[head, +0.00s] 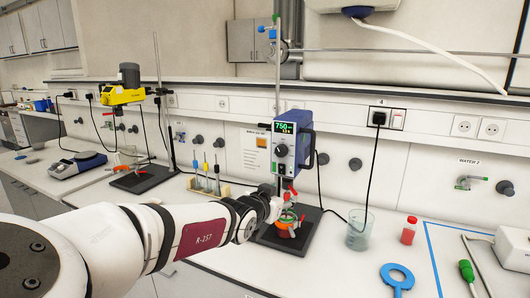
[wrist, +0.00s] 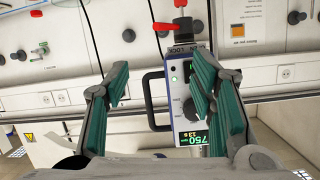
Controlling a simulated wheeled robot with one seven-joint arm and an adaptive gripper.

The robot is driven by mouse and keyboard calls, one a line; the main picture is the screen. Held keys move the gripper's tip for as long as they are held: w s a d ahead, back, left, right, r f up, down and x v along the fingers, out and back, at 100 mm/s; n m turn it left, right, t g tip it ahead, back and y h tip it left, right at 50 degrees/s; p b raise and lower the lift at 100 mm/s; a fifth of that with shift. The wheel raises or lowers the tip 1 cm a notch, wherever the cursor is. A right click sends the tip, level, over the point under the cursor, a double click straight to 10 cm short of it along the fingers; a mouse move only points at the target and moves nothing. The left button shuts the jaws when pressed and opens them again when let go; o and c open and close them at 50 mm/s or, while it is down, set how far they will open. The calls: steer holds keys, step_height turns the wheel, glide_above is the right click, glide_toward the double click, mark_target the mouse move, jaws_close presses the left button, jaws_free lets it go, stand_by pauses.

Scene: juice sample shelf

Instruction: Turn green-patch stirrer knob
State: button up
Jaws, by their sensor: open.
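The blue and white overhead stirrer (head: 293,142) hangs on a stand, its display reading 750. Its dark round knob (head: 282,150) is below the display. In the wrist view the stirrer (wrist: 183,138) appears upside down, with the knob (wrist: 190,108) partly behind my right-hand finger and a small green light near it. My gripper (wrist: 158,85) is open, its teal-padded fingers apart, with nothing between them held. I cannot tell whether a finger touches the stirrer. In the head view my arm ends just below the stirrer and the fingers are hard to make out.
A yellow stirrer (head: 122,95) is on a second stand at left. Cables hang behind.

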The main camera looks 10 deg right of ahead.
mark_target(280, 152)
steer(key=s+a+r+t+h, duration=0.1)
steer(key=a+r+t, duration=0.2)
steer(key=a+r, duration=0.4)
steer(key=x, duration=0.4)
steer(key=d+r+x, duration=0.1)
steer(key=x, duration=0.4)
steer(key=p+x, duration=0.1)
steer(key=x, duration=0.4)
steer(key=shift+s+d+r, duration=0.2)
steer(key=shift+s+r, duration=0.1)
steer(key=shift+r, duration=0.05)
steer(key=c, duration=1.2)
